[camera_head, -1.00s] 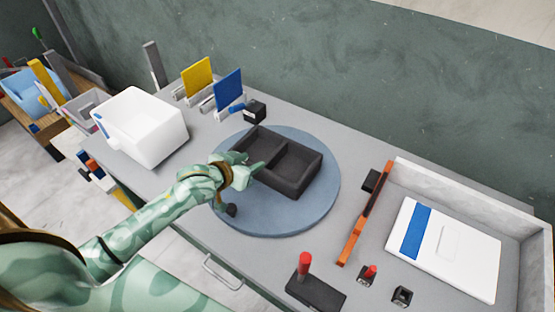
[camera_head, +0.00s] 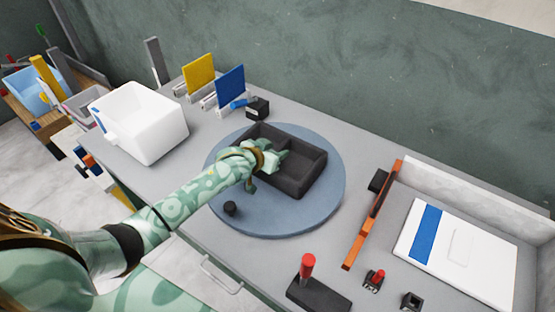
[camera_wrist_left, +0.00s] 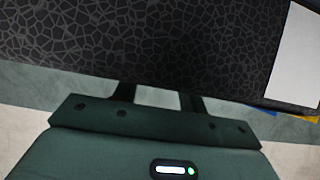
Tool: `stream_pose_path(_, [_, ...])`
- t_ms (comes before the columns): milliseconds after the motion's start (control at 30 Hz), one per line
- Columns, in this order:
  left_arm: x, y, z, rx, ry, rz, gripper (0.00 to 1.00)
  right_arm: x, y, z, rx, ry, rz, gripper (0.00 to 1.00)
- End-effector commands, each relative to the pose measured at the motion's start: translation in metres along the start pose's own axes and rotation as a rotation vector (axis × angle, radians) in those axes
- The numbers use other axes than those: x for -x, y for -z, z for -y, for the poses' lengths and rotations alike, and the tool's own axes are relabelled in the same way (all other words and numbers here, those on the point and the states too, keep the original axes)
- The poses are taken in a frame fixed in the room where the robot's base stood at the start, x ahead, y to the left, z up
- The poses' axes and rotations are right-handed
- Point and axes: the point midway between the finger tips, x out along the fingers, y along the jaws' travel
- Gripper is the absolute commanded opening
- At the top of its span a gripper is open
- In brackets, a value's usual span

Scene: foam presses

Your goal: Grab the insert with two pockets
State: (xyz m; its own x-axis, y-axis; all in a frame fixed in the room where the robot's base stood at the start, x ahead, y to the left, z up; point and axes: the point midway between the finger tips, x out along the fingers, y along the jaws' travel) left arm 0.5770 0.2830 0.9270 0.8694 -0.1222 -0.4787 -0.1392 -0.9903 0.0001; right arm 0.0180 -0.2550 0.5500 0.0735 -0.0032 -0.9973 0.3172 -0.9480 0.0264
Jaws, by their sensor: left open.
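The dark grey foam insert (camera_head: 313,180) with two open pockets lies on a round blue-grey turntable (camera_head: 285,222) in the head view. My left gripper (camera_head: 276,160) is open at the insert's near left side and hides part of its wall. In the left wrist view a dark surface with a cracked pattern, apparently the insert (camera_wrist_left: 150,40), fills the top. My left gripper's two fingers (camera_wrist_left: 158,94) stand apart in front of it. I cannot tell whether a wall lies between them. My right gripper is not in view.
A small black knob (camera_head: 230,208) stands on the turntable. A white bin (camera_head: 150,140) is at the left. Yellow and blue panels (camera_head: 229,86) stand behind. At the right are an orange bar (camera_head: 372,215), a tray with a white case (camera_head: 465,250), and a red-handled black block (camera_head: 318,295).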

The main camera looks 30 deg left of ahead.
Motion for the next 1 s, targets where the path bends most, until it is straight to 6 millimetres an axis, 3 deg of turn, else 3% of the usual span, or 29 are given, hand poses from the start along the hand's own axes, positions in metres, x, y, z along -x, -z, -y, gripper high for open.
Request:
stream_pose_path(33, [0.0,0.0,0.0,0.0,0.0,0.0,0.39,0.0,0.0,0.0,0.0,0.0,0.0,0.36])
stream_pose_path(167, [0.0,0.0,0.0,0.0,0.0,0.0,0.03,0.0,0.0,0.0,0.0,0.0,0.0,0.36])
stream_pose_path(200, [0.0,0.0,0.0,0.0,0.0,0.0,0.0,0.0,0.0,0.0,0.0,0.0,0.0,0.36])
stream_pose_path(567, [0.002,0.003,0.0,0.0,0.001,0.0,0.0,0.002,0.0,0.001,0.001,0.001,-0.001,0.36])
stream_pose_path(767, [0.015,0.027,0.0,-0.001,0.0,-0.002,0.0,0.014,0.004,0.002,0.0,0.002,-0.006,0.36])
stream_pose_path(1000, [0.071,0.065,-0.033,0.001,-0.004,-0.004,0.0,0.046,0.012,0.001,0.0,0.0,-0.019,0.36])
